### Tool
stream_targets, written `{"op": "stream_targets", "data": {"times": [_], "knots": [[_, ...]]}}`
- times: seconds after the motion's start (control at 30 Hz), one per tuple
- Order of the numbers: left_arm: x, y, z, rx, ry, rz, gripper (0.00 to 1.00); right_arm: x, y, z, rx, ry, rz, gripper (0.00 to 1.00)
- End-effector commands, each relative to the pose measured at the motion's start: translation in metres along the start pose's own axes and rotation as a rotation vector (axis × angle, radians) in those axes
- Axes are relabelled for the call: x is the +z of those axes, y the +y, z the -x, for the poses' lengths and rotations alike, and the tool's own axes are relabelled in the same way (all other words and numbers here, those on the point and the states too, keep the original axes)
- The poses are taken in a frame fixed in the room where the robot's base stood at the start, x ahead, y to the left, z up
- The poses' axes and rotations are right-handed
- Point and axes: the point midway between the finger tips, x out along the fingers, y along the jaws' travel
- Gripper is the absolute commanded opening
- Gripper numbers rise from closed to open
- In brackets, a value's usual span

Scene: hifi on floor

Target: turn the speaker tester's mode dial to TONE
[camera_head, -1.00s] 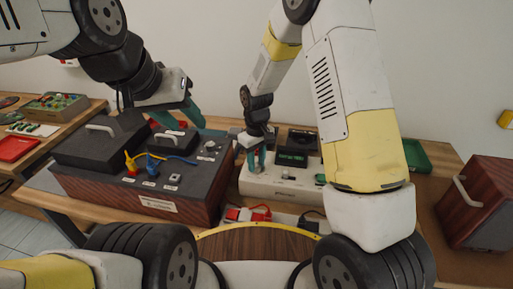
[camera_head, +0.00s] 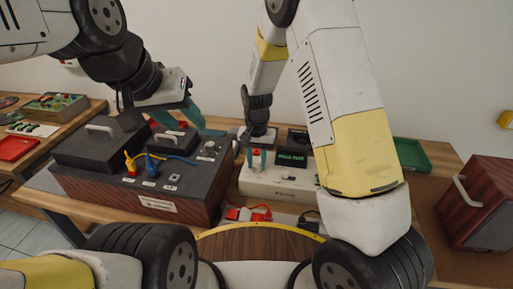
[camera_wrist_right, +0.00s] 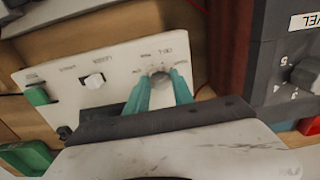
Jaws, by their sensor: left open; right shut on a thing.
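The speaker tester (camera_head: 275,186) is a white box with a dark display showing green text, standing right of the dark wooden hifi unit. My right gripper (camera_head: 257,160) points down at the tester's left part. In the right wrist view, the fingertips of my right gripper (camera_wrist_right: 160,90) are shut on the grey mode dial (camera_wrist_right: 160,79). Small markings surround the dial, too blurred to read surely. My left gripper (camera_head: 196,112) is open and empty above the hifi unit (camera_head: 135,196).
A white square knob (camera_wrist_right: 95,80) and a green part (camera_wrist_right: 37,96) sit on the tester panel. Yellow and blue leads (camera_head: 150,164) lie on the hifi unit. A red-and-white item (camera_head: 248,214) lies in front of the tester. A wooden speaker (camera_head: 478,205) stands right.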

Motion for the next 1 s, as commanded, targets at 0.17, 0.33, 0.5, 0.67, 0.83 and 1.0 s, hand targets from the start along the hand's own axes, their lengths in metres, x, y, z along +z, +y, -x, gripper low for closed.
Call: {"op": "stream_targets", "data": {"times": [0.17, 0.33, 0.5, 0.67, 0.83, 1.0], "knots": [[0.0, 0.0, 0.0, 0.0, 0.0, 0.0, 0.44, -0.0011, -0.0005, 0.0008, -0.001, 0.003, -0.071, 0.0], [0.0, 0.0, 0.0, 0.0, 0.0, 0.0, 0.44, -0.0011, -0.0003, 0.0008, -0.001, 0.003, -0.107, 0.0], [0.0, 0.0, 0.0, 0.0, 0.0, 0.0, 0.44, -0.0011, -0.0003, 0.0008, -0.002, 0.003, -0.119, 0.0], [0.0, 0.0, 0.0, 0.0, 0.0, 0.0, 0.44, -0.0011, -0.0003, 0.0008, -0.002, 0.003, -0.119, 0.0], [0.0, 0.0, 0.0, 0.0, 0.0, 0.0, 0.44, -0.001, -0.0004, 0.0008, -0.002, 0.003, -0.118, 0.35], [0.0, 0.0, 0.0, 0.0, 0.0, 0.0, 0.44, -0.0006, -0.0002, 0.0005, -0.001, 0.002, -0.118, 0.51]]}}
